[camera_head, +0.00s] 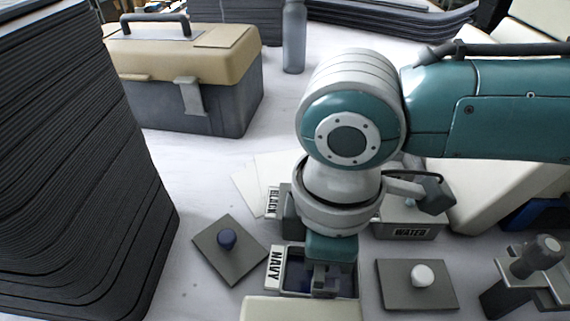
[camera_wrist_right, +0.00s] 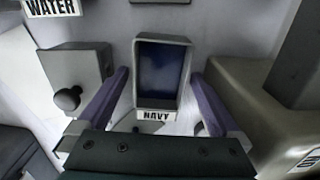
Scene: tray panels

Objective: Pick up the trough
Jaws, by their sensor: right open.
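A small grey trough labelled NAVY (camera_head: 275,267) with dark blue inside stands near the front centre in the head view, partly hidden by my right arm. In the right wrist view the NAVY trough (camera_wrist_right: 162,75) lies between the two purple fingers of my right gripper (camera_wrist_right: 158,80). The fingers are open, with a visible gap on each side of the trough. In the head view my right gripper (camera_head: 325,283) points down over the trough. My left gripper is not in view.
A lid with a blue knob (camera_head: 228,258) lies left of the NAVY trough, and one with a white knob (camera_head: 400,295) lies right. A tall stack of dark trays (camera_head: 80,180) fills the left. A toolbox (camera_head: 185,80) and a bottle (camera_head: 294,40) stand behind.

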